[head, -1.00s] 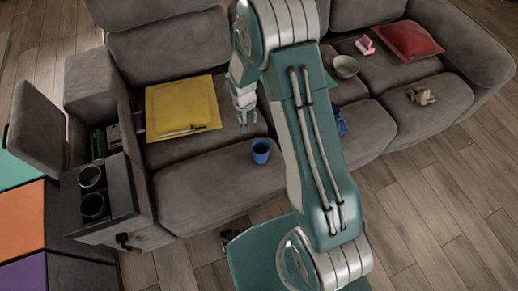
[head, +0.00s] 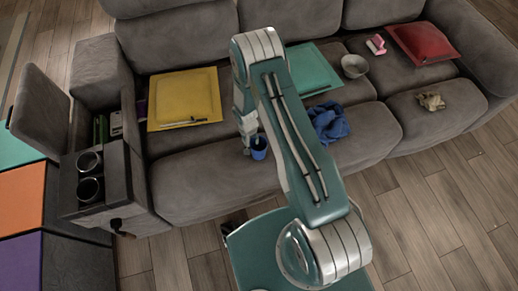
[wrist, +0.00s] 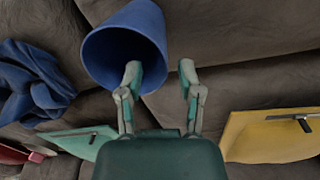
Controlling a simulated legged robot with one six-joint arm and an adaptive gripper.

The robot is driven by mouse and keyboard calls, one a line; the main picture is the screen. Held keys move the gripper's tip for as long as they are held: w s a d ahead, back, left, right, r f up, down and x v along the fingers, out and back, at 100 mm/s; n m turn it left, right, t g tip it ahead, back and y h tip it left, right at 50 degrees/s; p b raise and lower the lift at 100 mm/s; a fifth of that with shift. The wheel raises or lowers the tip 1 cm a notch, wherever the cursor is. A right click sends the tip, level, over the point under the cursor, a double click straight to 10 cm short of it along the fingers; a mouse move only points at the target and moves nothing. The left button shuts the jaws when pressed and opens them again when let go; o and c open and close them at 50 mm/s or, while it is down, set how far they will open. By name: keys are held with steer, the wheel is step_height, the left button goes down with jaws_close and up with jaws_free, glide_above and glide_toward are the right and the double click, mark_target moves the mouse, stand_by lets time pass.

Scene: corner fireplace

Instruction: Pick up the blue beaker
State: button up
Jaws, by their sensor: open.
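The blue beaker (head: 259,152) stands on the front of the grey sofa's left seat. In the wrist view the beaker (wrist: 148,18) is at the top, left of centre, with its open mouth facing the camera. My gripper (wrist: 160,70) is open, with nothing held between its fingers. The left finger's tip overlaps the beaker's mouth, and the right finger is outside the rim on the right. I cannot tell whether either finger touches the beaker. In the head view my gripper (head: 250,136) is right at the beaker, partly covering it.
A yellow panel (head: 180,92) lies behind on the left seat and a teal panel (head: 318,65) on the middle seat. A blue cloth (head: 329,124) is right of my arm. Cup holders (head: 90,162) sit left.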

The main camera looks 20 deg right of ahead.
mark_target(259, 149)
step_height(259, 149, down, 3)
steer(key=shift+s+d+r, duration=0.1)
steer(key=shift+d, duration=0.05)
steer(key=shift+f, duration=0.4)
steer(key=shift+a, duration=0.55)
steer(key=shift+d, duration=0.25)
jaws_close()
steer(key=shift+d, duration=0.15)
